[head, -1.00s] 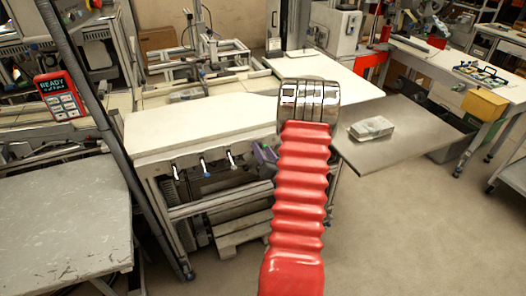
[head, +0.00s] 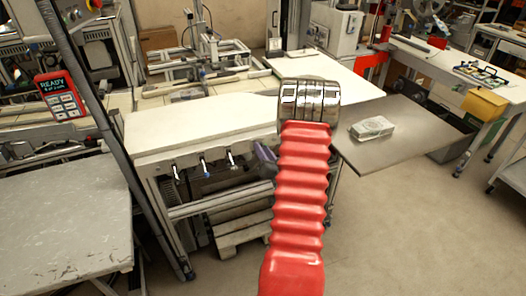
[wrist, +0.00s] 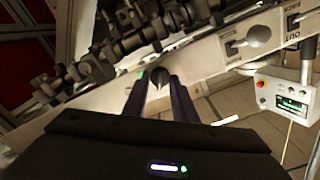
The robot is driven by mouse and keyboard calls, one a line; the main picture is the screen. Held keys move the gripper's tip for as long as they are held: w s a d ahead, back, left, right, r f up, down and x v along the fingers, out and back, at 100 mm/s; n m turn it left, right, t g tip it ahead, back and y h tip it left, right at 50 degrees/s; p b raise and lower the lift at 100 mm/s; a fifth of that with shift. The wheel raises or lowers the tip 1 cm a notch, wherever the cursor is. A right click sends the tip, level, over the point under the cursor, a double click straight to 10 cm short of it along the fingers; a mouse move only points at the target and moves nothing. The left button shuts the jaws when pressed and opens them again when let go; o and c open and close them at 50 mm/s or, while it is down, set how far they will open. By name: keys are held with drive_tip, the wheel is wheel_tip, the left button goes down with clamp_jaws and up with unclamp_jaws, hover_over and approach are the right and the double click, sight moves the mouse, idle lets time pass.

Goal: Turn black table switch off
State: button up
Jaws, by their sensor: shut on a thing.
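My gripper's two dark fingers (wrist: 160,97) show in the wrist view, closed around a dark rounded knob, the black table switch (wrist: 157,77). The knob sits between the fingertips, in front of a white panel. Whether the switch is on or off cannot be told. In the head view, part of my gripper (head: 265,153) shows as a purple shape at the right end of the white table's front, beside my red arm. My arm hides the switch there.
Several levers (head: 204,165) line the white table's (head: 190,128) front. A grey block (head: 372,128) lies on the side table.

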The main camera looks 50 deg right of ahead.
drive_tip(key=shift+n, duration=0.3)
drive_tip(key=n, duration=1.3)
drive_tip(key=shift+w+a, duration=0.1)
drive_tip(key=shift+a, duration=0.15)
drive_tip(key=shift+f, duration=0.1)
drive_tip(key=o, duration=1)
drive_tip(key=v, duration=1.3)
drive_tip(key=shift+s+a, duration=0.15)
drive_tip(key=shift+s, duration=0.2)
drive_tip(key=shift+f, duration=0.15)
